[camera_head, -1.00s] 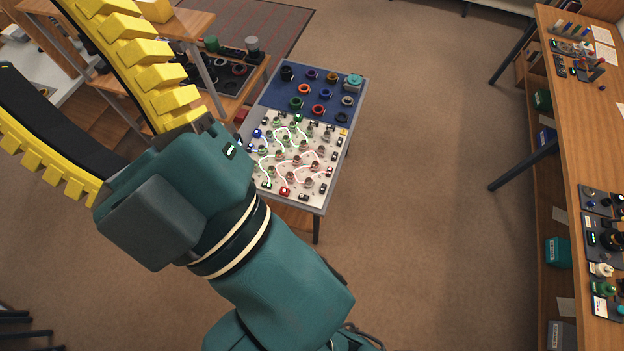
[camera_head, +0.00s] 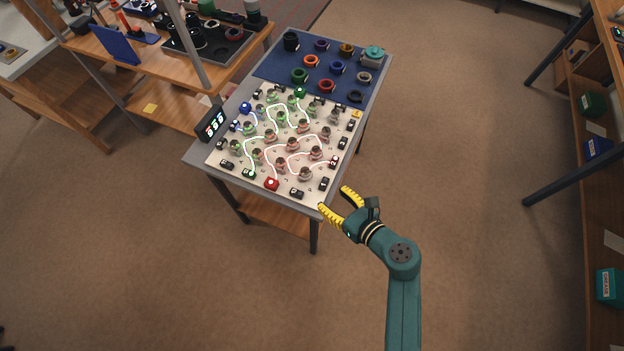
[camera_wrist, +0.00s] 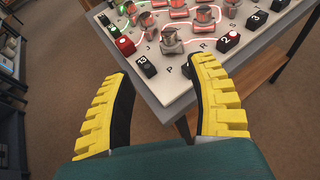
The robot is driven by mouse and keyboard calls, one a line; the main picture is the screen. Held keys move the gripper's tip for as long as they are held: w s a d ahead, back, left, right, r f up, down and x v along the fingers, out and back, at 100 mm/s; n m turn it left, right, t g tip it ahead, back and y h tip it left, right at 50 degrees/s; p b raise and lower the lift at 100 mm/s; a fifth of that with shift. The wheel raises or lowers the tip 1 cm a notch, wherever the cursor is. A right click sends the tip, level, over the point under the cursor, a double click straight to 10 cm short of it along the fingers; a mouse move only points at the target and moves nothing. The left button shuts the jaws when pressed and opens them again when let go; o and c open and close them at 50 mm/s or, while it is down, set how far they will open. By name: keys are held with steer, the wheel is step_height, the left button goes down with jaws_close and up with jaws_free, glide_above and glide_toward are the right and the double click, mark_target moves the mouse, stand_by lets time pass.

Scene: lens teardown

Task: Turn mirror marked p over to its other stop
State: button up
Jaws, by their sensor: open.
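A white board (camera_head: 222,157) with many small round mirrors and glowing white and red light paths lies on the grey table. In the wrist view, a printed letter P (camera_wrist: 168,71) stands by the near corner, just in front of a grey, clear-topped mirror (camera_wrist: 172,41), which seems to be mirror p. That mirror also shows in the head view (camera_head: 305,174), near the board's front edge. My gripper (camera_head: 334,198) has two yellow ribbed fingers. It is open and empty, just off the table's front right corner, apart from the mirror. Which stop the mirror rests at, I cannot tell.
Black numbered blocks (camera_wrist: 147,66) and a red block (camera_wrist: 125,46) flank the mirror. A blue mat (camera_head: 270,70) with several coloured rings lies at the table's back. A small display (camera_head: 212,122) stands at the table's left. The floor to the right is clear.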

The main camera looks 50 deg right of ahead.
mark_target(307, 172)
steer(key=b+x, duration=0.1)
steer(key=x, duration=0.4)
steer(key=d+b+x, duration=0.1)
steer(key=b+x, duration=0.1)
steer(key=x, duration=0.3)
steer(key=b+x, duration=0.2)
steer(key=x, duration=0.3)
steer(key=shift+s+d+f, duration=0.15)
steer(key=shift+f, duration=0.15)
steer(key=shift+w+d+f, duration=0.1)
steer(key=shift+w, duration=0.45)
steer(key=shift+s, duration=0.1)
jaws_close()
